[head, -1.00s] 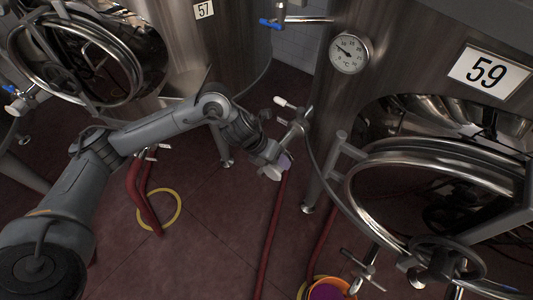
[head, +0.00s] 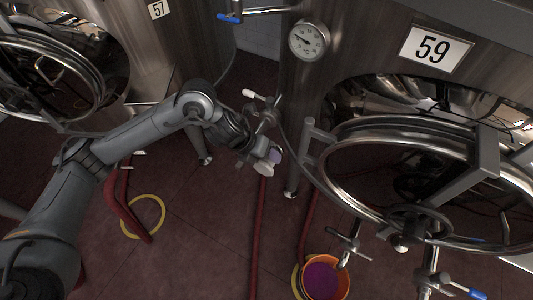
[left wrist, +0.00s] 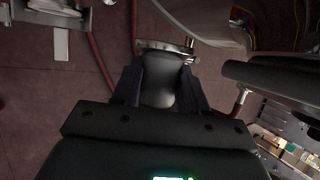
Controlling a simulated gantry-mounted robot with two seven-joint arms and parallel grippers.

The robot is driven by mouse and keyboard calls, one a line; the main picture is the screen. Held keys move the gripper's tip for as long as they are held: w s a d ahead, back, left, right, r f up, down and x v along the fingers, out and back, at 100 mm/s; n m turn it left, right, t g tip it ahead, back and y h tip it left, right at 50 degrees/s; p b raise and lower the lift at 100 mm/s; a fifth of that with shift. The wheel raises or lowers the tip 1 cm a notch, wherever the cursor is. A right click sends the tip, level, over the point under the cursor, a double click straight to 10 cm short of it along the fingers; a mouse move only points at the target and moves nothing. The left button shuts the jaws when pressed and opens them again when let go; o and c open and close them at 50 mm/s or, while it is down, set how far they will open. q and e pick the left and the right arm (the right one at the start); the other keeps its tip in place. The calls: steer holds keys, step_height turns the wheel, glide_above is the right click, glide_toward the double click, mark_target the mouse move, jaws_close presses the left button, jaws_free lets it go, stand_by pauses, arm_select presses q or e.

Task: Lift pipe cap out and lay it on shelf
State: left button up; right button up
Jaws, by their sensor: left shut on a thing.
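My left gripper (head: 267,163) reaches in from the left, low beside the front of tank 59. It is shut on a grey, rounded piece, which I take to be the pipe cap; in the left wrist view the cap (left wrist: 159,92) sits between the two dark fingers (left wrist: 160,96), with a shiny metal rim at its far edge. In the head view a pale purple and whitish end shows at the fingers, too small to tell apart clearly. My right gripper is not in view. I cannot make out the shelf for certain.
A valve with a white-tipped handle (head: 249,93) is close to my left wrist. Tank 59's open round hatch (head: 345,190) juts out at the right. An orange bucket (head: 344,288) with purple contents, red hoses (head: 260,225) and a yellow ring (head: 160,205) are on the floor.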

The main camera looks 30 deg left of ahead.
arm_select(q)
steer(key=shift+r+p, duration=3.1)
steer(key=shift+r, duration=0.45)
